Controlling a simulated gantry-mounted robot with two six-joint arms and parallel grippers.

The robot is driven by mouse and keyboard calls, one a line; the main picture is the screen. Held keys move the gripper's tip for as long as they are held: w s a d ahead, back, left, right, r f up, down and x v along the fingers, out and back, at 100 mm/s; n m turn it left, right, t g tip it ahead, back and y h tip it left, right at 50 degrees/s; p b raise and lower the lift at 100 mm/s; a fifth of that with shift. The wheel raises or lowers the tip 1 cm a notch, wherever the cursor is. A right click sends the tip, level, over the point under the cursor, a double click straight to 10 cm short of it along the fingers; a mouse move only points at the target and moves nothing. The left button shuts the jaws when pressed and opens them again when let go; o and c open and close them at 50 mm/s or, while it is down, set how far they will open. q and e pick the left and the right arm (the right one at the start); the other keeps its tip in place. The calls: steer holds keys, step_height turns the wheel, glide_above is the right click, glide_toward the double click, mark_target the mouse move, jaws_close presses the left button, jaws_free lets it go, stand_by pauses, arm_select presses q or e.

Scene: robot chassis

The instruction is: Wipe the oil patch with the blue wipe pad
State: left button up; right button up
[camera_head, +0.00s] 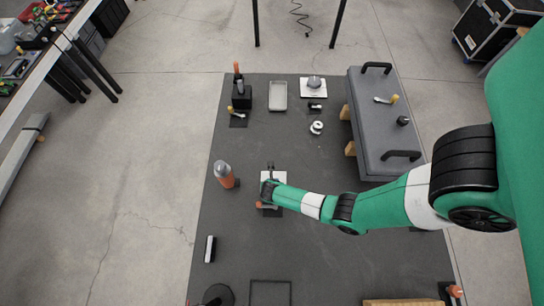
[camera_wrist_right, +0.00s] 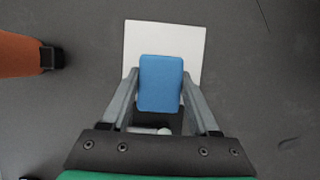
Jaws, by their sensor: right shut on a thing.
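The blue wipe pad (camera_wrist_right: 160,83) sits between the fingers of my right gripper (camera_wrist_right: 160,90), which is shut on it. Behind the pad lies a square white plate (camera_wrist_right: 190,40) on the dark mat, partly covered by the pad and fingers. I cannot tell whether the pad touches the plate. In the head view my right arm comes in from the right, and its gripper (camera_head: 268,189) is over the white plate (camera_head: 274,175); the pad is not clear there. I cannot make out an oil patch in either view. My left gripper is not in view.
An orange bottle with a grey top (camera_head: 225,174) stands just left of the plate. A grey panel with black handles (camera_head: 382,130) lies to the right on wooden blocks. A metal tray (camera_head: 278,96) is further back. A small black-and-white item (camera_head: 210,249) lies front left.

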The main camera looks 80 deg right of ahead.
steer(key=shift+s+a, duration=0.15)
steer(key=shift+a, duration=0.25)
steer(key=p+v, duration=0.2)
steer(key=v, duration=0.1)
steer(key=shift+d+r+p, duration=0.2)
steer(key=shift+d+p, duration=0.05)
steer(key=shift+p, duration=0.05)
step_height(320, 180, up, 5)
steer(key=p, duration=0.5)
steer(key=shift+r+p, duration=0.1)
steer(key=shift+p, duration=0.2)
